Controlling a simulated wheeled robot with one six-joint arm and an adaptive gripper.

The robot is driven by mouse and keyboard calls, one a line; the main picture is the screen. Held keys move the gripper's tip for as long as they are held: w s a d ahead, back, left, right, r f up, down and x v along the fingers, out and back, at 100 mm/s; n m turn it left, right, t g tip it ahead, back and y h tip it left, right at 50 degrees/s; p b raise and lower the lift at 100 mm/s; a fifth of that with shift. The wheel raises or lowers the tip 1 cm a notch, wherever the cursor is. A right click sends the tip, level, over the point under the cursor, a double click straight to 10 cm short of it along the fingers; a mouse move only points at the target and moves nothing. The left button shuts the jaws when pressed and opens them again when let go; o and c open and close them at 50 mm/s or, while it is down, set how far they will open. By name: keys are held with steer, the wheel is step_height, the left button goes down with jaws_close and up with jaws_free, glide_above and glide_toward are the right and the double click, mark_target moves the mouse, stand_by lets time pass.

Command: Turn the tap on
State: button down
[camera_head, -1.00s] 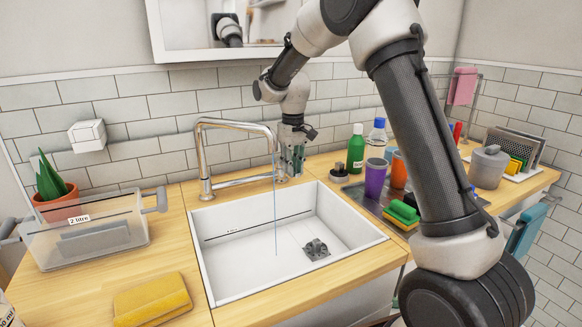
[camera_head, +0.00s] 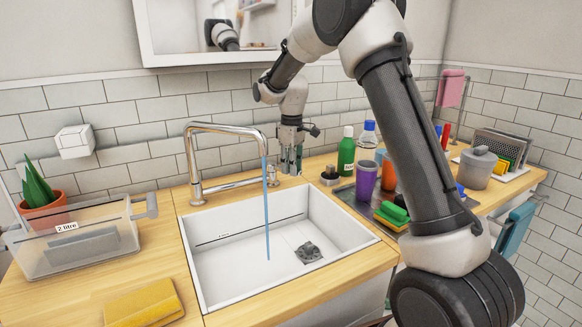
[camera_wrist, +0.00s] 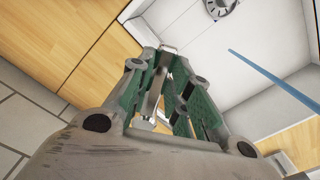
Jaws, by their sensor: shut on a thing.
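The chrome tap (camera_head: 193,160) stands behind the white sink (camera_head: 200,262), its squared spout reaching over the basin. A blue stream of water (camera_head: 267,215) falls from the spout into the sink; it also shows in the wrist view (camera_wrist: 270,75). My gripper (camera_head: 291,166) is at the right end of the tap's low side pipe. In the wrist view my gripper (camera_wrist: 170,75) has its green-padded fingers shut on the tap's metal lever (camera_wrist: 157,80). The fingers hide most of the lever in the head view.
A clear 2 litre box (camera_head: 125,225) and a potted plant (camera_head: 42,195) are at the left. A yellow sponge (camera_head: 145,303) lies in front. Bottles, cups and a green bottle (camera_head: 346,155) stand close to the right of my gripper.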

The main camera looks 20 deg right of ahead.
steer(key=c, duration=1.3)
jaws_free()
step_height(320, 180, up, 12)
steer(key=shift+r, duration=0.1)
